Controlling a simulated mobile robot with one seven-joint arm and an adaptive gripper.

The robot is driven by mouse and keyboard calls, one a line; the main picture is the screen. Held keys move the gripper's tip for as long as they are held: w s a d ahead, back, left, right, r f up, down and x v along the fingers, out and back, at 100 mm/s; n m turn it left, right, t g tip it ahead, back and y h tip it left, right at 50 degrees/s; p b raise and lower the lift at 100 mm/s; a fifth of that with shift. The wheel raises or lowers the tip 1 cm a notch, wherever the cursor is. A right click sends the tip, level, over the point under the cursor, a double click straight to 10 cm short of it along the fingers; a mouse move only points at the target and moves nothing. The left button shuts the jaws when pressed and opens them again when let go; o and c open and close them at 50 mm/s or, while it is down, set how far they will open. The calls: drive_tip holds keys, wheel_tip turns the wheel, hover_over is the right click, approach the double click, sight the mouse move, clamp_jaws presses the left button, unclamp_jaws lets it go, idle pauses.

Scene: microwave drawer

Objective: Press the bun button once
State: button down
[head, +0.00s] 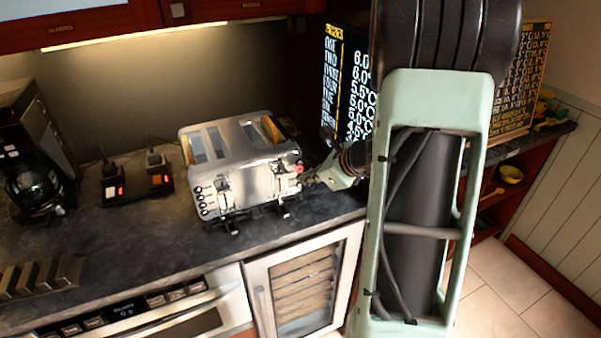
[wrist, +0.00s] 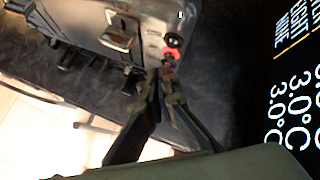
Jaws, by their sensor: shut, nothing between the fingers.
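A silver toaster (head: 240,170) with several slots stands on the dark counter. Its front face carries levers, a column of small dark round buttons (head: 201,200) at the left, and a red-marked control at the right end. My gripper (head: 308,179) is at the right end of that face. In the wrist view my shut, empty fingers (wrist: 160,78) point at the toaster (wrist: 85,25), just below a red button (wrist: 170,53) and a black round control (wrist: 174,40). I cannot tell whether the tips touch it. Button labels are too small to read, so the bun button is not identifiable.
A coffee maker (head: 35,155) stands at the left, with a dark device with red lights (head: 137,183) beside it. A black menu board (head: 347,85) stands behind my arm. Below the counter are an oven (head: 150,315) and a glass-fronted cabinet (head: 303,290).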

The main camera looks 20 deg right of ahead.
drive_tip(key=shift+s, duration=0.1)
drive_tip(key=s+b, duration=0.1)
drive_tip(key=s, duration=0.4)
drive_tip(key=shift+d, duration=0.1)
idle(0.4)
idle(0.6)
